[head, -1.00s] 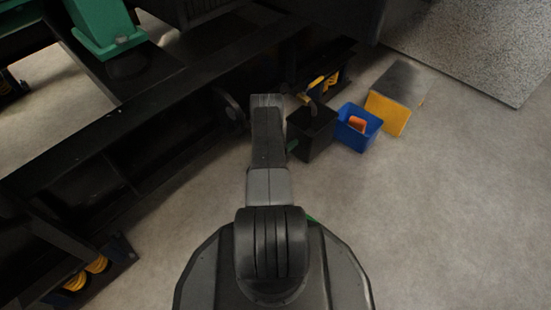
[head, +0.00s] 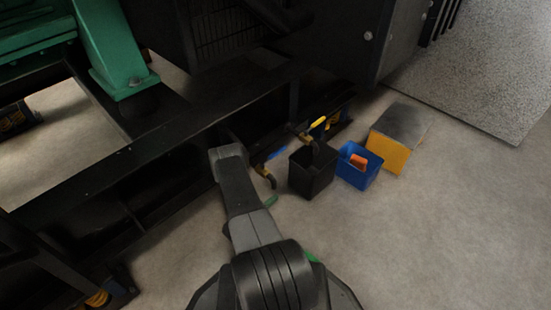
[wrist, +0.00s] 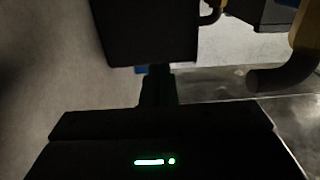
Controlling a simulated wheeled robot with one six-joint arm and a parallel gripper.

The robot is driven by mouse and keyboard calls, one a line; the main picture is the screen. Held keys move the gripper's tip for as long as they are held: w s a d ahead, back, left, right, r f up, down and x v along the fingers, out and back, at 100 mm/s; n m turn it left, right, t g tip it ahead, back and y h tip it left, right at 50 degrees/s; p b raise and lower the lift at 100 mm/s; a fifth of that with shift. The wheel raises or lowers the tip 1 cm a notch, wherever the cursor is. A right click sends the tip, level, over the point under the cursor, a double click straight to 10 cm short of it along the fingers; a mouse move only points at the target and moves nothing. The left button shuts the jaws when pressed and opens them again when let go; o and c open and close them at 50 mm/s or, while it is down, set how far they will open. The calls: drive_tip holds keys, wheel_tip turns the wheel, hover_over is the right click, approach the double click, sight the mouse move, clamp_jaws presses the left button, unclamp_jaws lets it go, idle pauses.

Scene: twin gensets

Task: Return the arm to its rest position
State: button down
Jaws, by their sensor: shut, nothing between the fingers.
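My arm reaches forward from the bottom of the head view and bends at a grey joint at its far end. In the wrist view my gripper (wrist: 158,72) is a dark shape above a housing with green lights. Its fingers look shut and empty, though the picture there is very dark. In the head view the gripper is mostly hidden by my arm; a small green part (head: 270,201) shows at the arm's right side.
A black bin (head: 313,173), a blue bin (head: 357,174) with an orange item (head: 358,161), and a yellow box (head: 389,151) stand right of my arm. The black genset frame (head: 150,140) runs along the left. Floor at right is clear.

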sight(300, 178)
idle(0.3)
drive_tip(key=b+x, duration=0.3)
drive_tip(key=x, duration=1.1)
drive_tip(key=shift+s+a, duration=0.1)
drive_tip(key=shift+a, duration=0.1)
drive_tip(key=shift+a, duration=0.1)
drive_tip(key=shift+s+a, duration=0.2)
drive_tip(key=shift+s, duration=0.05)
drive_tip(key=p+v, duration=0.3)
drive_tip(key=v, duration=1)
drive_tip(key=b+x, duration=0.3)
drive_tip(key=x, duration=1.1)
drive_tip(key=shift+d, duration=0.15)
drive_tip(key=p+v, duration=0.3)
drive_tip(key=v, duration=2.3)
